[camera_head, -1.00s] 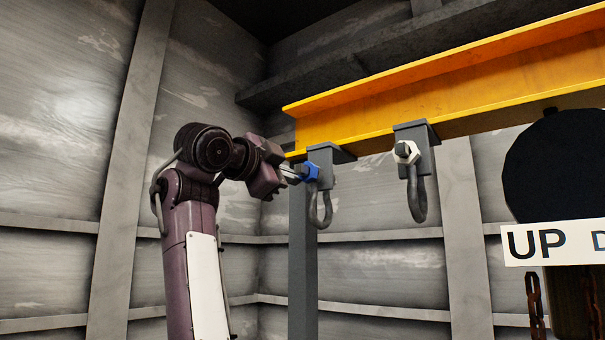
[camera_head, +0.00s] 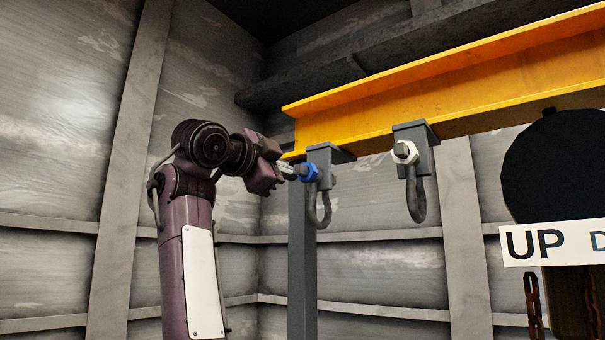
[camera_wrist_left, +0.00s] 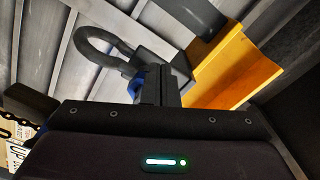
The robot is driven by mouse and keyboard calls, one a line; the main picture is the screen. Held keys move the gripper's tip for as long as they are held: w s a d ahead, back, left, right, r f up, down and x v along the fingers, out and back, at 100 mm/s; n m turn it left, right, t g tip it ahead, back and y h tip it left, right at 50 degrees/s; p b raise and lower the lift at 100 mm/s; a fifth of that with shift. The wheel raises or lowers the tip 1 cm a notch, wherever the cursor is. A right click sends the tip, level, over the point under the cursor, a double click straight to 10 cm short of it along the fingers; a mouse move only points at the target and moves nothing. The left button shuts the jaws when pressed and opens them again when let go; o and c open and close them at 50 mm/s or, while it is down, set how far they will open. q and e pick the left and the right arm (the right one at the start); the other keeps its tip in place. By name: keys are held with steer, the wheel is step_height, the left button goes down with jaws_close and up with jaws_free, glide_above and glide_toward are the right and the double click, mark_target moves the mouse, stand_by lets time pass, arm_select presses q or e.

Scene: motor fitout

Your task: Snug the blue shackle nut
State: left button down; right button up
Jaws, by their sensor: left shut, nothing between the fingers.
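The blue shackle nut (camera_head: 310,173) sits on the left grey bracket (camera_head: 323,156), which hangs under the yellow beam. A dark shackle (camera_head: 320,210) hangs from that bracket. My left gripper (camera_head: 293,172) is shut and empty, its fingertips just left of the blue nut. Whether they touch it I cannot tell. In the left wrist view the closed fingers (camera_wrist_left: 161,86) stand in front of the bracket and partly hide the blue nut (camera_wrist_left: 138,84), which shows at their left. My right gripper is not in view.
The yellow beam (camera_head: 390,100) runs above to the right. A second bracket (camera_head: 424,158) carries a white nut (camera_head: 404,152) and another shackle. A grey post (camera_head: 303,265) stands below the left bracket. A sign reading UP (camera_head: 535,244) and chains are at the right.

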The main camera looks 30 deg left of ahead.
arm_select(q)
steer(key=s+b, duration=0.4)
steer(key=s, duration=0.2)
steer(key=shift+a, duration=0.3)
